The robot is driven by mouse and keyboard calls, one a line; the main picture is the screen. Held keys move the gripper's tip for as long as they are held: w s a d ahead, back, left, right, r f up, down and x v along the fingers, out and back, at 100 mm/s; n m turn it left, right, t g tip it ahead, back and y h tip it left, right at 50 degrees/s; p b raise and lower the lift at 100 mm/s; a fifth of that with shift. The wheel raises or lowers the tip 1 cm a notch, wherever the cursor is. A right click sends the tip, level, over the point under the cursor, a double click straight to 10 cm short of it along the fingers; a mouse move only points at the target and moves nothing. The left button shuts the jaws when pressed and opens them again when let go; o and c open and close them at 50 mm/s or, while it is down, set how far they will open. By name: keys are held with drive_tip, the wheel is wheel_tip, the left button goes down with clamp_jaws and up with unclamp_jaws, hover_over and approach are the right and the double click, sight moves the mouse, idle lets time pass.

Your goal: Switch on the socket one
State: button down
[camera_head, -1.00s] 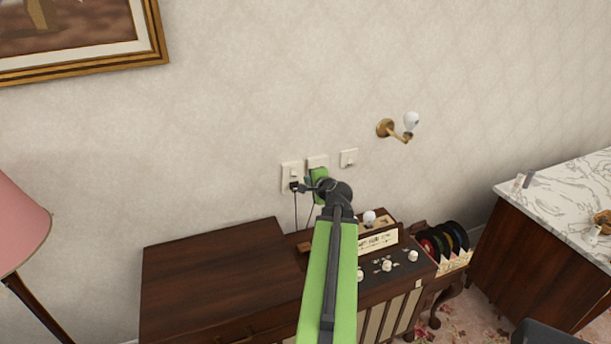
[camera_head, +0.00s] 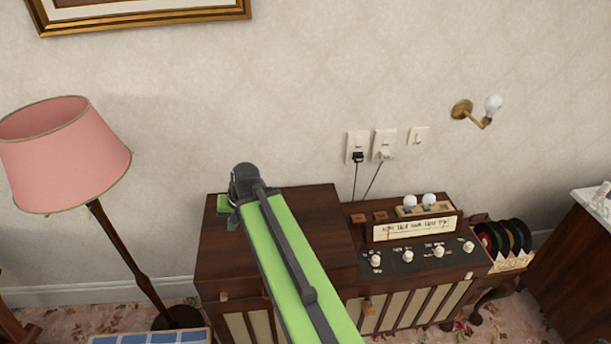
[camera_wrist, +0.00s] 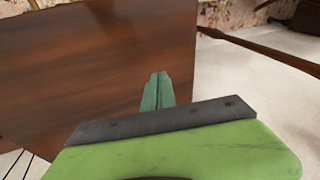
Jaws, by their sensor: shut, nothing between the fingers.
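Two cream wall sockets are side by side on the wall in the head view. The left socket (camera_head: 357,141) holds a black plug (camera_head: 358,157), and the right socket (camera_head: 384,137) holds a pale plug (camera_head: 384,154). I cannot tell which is socket one, nor read their switch positions. A separate switch plate (camera_head: 418,136) is to their right. My gripper (camera_head: 233,221) is over the left part of the wooden cabinet, left of and below the sockets, apart from them. In the wrist view my gripper (camera_wrist: 158,91) has its green fingers together, empty, with brown wood beyond.
The wooden radio cabinet (camera_head: 300,215) stands below the sockets, with knobs and two bulbs on its right part. Two cords hang from the plugs. A pink lamp (camera_head: 65,155) stands left. A wall bulb fitting (camera_head: 470,112) is right. The wall between lamp and sockets is bare.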

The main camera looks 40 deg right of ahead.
drive_tip(key=s+a+n+g, duration=0.2)
drive_tip(key=a+n, duration=0.1)
drive_tip(key=a, duration=0.3)
drive_tip(key=s+a+f+n+g+h, duration=0.1)
drive_tip(key=s+a+n, duration=0.2)
drive_tip(key=a, duration=0.4)
drive_tip(key=shift+s+f+g+h, duration=0.2)
drive_tip(key=shift+f+g+h, duration=0.1)
drive_tip(key=shift+g, duration=0.1)
drive_tip(key=shift+d, duration=0.45)
drive_tip(key=shift+d, duration=0.1)
